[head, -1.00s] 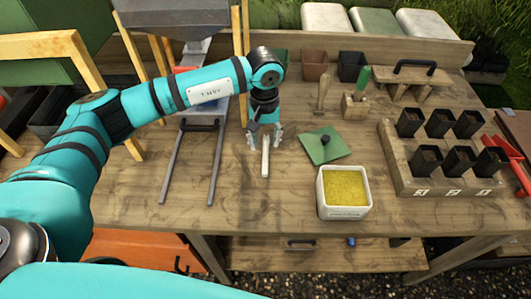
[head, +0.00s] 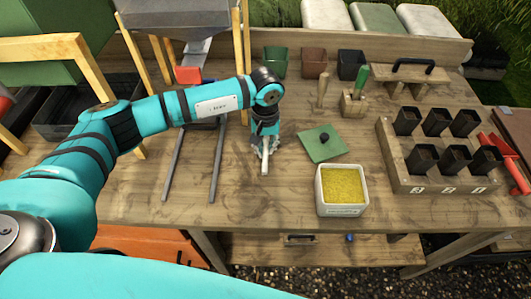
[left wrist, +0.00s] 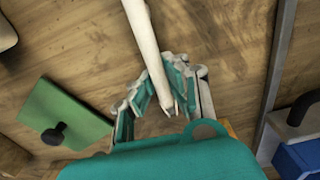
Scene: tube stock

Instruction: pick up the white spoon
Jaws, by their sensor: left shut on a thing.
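The white spoon (head: 265,163) shows in the head view as a pale handle pointing toward the front of the wooden table. My left gripper (head: 265,142) is over its far part, with the fingers around it. In the left wrist view the white spoon (left wrist: 146,38) runs from the top edge down between the fingers of my left gripper (left wrist: 162,92), which is shut on it. The spoon's far end is hidden by the gripper. I cannot tell whether the spoon still touches the table. My right gripper is not in view.
A white box of yellow grains (head: 343,210) and a green lid with a dark knob (head: 322,147) lie to the right. A wooden rack (head: 400,170) holds several black pots. Metal rails (head: 218,160) lie left of the gripper. The table's front left is clear.

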